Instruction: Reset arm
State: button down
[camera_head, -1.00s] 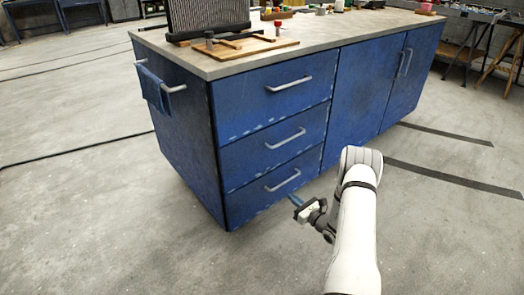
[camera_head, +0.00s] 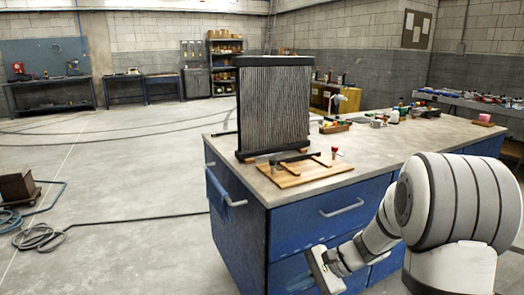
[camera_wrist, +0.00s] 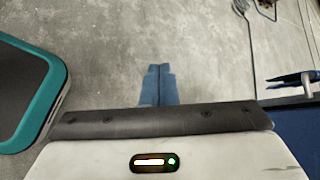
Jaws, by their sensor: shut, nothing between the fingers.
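My gripper (camera_head: 320,270) is at the lower middle of the head view, in front of the blue workbench's drawers and below the level of its top. My arm bends up and back from it at the right. In the wrist view the two blue fingers (camera_wrist: 158,85) lie together with nothing between them, over bare concrete floor. The blue workbench (camera_head: 240,238) shows its drawer front and left end. A strip of its blue side, with a rail (camera_wrist: 308,82) and blue cloth (camera_wrist: 290,78), shows at the right of the wrist view.
A ribbed radiator (camera_head: 275,105) stands on the bench top beside a wooden board (camera_head: 310,172). Small items lie farther back. Cables (camera_head: 40,237) and a brown box (camera_head: 17,187) are on the floor at left. The floor left of the bench is mostly clear.

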jog(key=s+d+r+n+t+h+p, duration=0.1)
jog(key=s+d+r+n+h+p, duration=0.2)
jog(key=s+r+n+h+p, duration=0.2)
jog(key=s+d+r+n+t+h+p, duration=0.1)
jog(key=s+d+r+n+h+p, duration=0.2)
jog(key=s+r, duration=0.9)
notch_tip(320, 180, up, 5)
jog(key=n+h+p, duration=0.2)
jog(key=n+p, duration=0.1)
jog(key=p, duration=0.1)
jog(key=shift+s+d+h+p, duration=0.25)
jog(key=shift+h+p, duration=0.05)
jog(key=shift+p, duration=0.1)
